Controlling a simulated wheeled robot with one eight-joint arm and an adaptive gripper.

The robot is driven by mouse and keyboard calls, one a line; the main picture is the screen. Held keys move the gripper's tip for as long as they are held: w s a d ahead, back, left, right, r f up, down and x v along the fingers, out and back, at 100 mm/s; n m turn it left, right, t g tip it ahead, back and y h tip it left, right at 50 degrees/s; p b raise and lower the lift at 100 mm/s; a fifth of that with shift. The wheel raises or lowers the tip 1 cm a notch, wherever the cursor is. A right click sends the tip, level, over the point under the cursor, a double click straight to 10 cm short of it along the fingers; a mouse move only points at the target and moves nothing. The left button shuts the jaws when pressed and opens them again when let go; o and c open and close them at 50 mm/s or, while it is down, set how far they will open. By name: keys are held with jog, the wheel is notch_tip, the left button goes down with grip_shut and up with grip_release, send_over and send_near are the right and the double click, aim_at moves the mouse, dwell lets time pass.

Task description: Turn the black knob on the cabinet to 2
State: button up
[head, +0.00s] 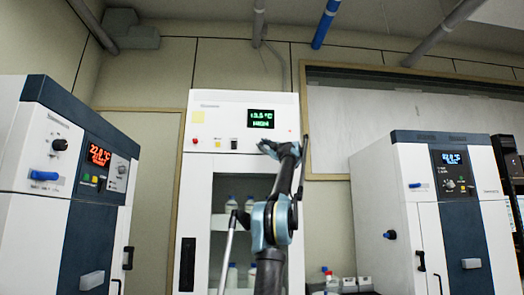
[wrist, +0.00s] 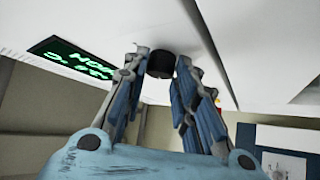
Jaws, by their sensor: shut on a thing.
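The black knob (wrist: 160,64) shows in the wrist view as a short dark cylinder on the white panel, between my two fingertips. My gripper (wrist: 161,68) is shut on it, with one blue-padded finger on each side. In the head view my gripper (head: 270,147) reaches the upper panel of the tall white middle cabinet (head: 215,108) and hides the knob. The number the knob points to cannot be seen. The cabinet's green display (head: 261,119) reads about 13.5 °C and HIGH. It also shows upside down in the wrist view (wrist: 75,62).
The cabinet has a glass door (head: 220,200) with bottles inside, below the panel. A blue-and-white machine (head: 60,180) stands on the left, and another (head: 425,200) on the right. Small bottles and boxes (head: 345,284) sit low between the middle and right machines.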

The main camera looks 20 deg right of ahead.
jog(key=shift+a, duration=0.15)
dwell(0.3)
jog(key=o, duration=1.1)
jog(key=shift+w, duration=0.1)
jog(key=shift+c, duration=0.2)
jog(key=v, duration=1.2)
jog(key=shift+w, duration=0.1)
